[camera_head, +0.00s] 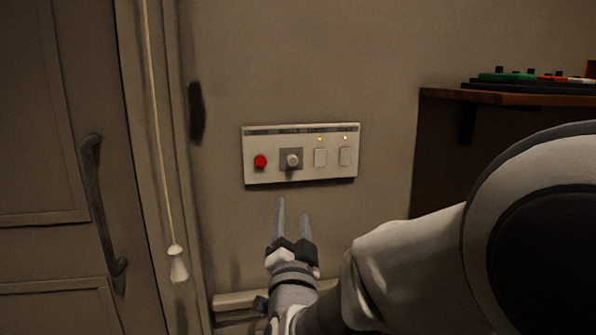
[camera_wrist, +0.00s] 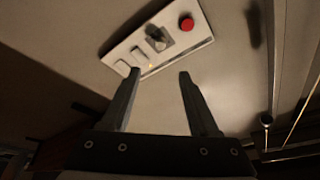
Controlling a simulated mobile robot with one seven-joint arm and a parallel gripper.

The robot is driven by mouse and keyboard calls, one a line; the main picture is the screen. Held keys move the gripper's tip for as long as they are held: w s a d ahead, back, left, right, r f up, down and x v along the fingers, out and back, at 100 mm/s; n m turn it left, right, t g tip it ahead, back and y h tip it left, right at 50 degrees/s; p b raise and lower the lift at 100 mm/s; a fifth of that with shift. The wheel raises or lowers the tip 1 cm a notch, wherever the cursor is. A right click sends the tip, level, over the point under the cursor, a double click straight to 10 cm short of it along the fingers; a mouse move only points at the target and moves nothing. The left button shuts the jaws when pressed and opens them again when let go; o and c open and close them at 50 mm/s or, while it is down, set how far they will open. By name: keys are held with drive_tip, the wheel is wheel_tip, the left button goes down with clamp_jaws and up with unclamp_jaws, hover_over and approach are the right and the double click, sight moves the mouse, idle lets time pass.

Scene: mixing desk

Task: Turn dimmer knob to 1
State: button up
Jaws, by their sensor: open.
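The knob also shows in the wrist view (camera_wrist: 158,40), beyond my fingertips. My gripper (camera_head: 292,208) is open and empty, below the panel in the head view, its fingers pointing up toward it. In the wrist view my two fingers (camera_wrist: 159,75) are spread apart, and neither grips the knob.
A pull cord with a pale handle (camera_head: 178,265) hangs left of the panel, by a door with a dark handle (camera_head: 103,205). A wooden shelf (camera_head: 520,98) with coloured gear is at the right. The wall around the panel is mostly clear.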

sight(293, 163)
drive_tip(key=x, duration=1.7)
drive_tip(key=shift+w+p, duration=0.15)
drive_tip(key=shift+p, duration=0.2)
clamp_jaws()
